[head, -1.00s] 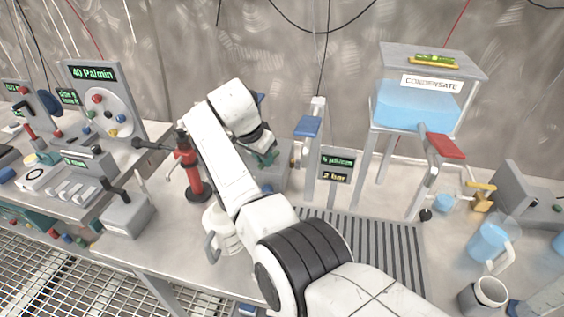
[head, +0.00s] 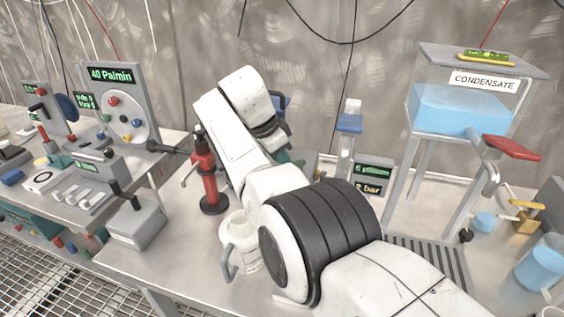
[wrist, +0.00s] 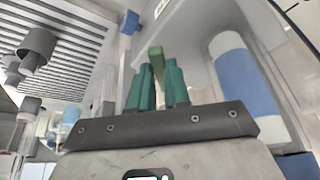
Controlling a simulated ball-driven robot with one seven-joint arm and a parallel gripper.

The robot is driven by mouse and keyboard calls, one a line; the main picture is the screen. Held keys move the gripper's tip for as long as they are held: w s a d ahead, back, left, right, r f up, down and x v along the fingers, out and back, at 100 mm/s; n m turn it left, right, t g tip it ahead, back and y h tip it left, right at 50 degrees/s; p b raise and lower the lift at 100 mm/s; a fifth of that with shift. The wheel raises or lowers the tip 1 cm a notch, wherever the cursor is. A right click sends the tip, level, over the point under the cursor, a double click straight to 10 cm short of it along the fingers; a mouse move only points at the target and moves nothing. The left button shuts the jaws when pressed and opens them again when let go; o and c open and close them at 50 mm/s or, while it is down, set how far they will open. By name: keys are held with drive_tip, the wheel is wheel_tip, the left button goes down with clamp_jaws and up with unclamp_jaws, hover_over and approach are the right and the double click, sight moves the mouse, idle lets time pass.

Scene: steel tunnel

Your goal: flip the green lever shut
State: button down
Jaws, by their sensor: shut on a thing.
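The green lever (wrist: 156,58) shows in the wrist view as a dull green bar between the teal fingers of my gripper (wrist: 157,80). My gripper is shut on it, with a finger on each side. The lever's lower part is hidden by the fingers, and its pivot is not clear. In the head view my arm covers the lever, and only a small teal patch shows below my wrist. I cannot tell from there how far the lever is turned.
A blue-handled post (head: 349,124) and a display panel (head: 373,180) stand right of my wrist. A red cylinder (head: 209,180) and white jug (head: 242,240) stand left of my arm. The condensate tank (head: 460,108) with its red handle (head: 511,147) is farther right.

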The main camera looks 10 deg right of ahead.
drive_tip(key=c, duration=1.1)
unclamp_jaws()
drive_tip(key=v, duration=1)
drive_tip(key=shift+a+r, duration=0.1)
drive_tip(key=shift+r, duration=0.25)
